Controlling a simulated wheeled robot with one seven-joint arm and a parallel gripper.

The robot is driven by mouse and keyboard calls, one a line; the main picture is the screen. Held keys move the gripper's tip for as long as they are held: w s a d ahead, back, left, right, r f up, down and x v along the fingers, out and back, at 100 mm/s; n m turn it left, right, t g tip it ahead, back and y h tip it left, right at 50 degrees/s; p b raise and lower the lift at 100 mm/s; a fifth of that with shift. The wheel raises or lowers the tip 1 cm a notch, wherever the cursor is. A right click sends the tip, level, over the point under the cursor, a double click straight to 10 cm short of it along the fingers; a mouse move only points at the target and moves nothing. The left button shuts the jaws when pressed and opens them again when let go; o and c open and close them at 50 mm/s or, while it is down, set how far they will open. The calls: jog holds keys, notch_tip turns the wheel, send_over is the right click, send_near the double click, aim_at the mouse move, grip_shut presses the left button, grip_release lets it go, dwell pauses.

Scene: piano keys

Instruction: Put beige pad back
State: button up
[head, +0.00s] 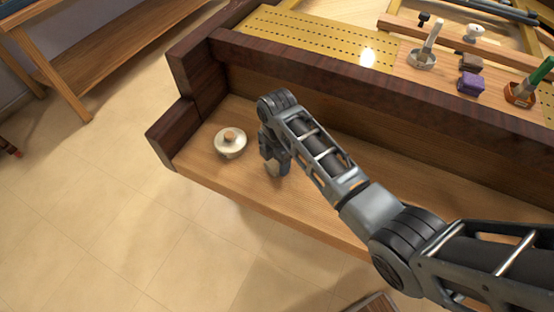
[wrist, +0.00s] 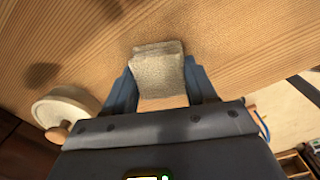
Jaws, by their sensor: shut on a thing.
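The beige pad (wrist: 160,76) is a small pale block with a fuzzy surface, gripped between the two blue-grey fingers of my gripper (wrist: 161,82) in the wrist view. In the head view my gripper (head: 272,157) points down over the bare wooden shelf (head: 330,200) of the piano, toward its left end. Only a small pale bit of the pad shows below the fingers there. The pad is low over the shelf; I cannot tell whether it touches the wood.
A round pale pot (head: 230,149) with a wooden knob stands on the shelf left of my gripper. A dark wooden rail (head: 330,75) runs behind. On the ledge beyond are a cup with a brush (head: 422,60), a purple block (head: 470,84) and a green-handled brush (head: 540,74).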

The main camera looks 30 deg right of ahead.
jog(key=shift+f, duration=0.2)
jog(key=o, duration=1.3)
jog(key=shift+r, duration=0.1)
notch_tip(320, 180, up, 12)
jog(key=shift+r, duration=0.1)
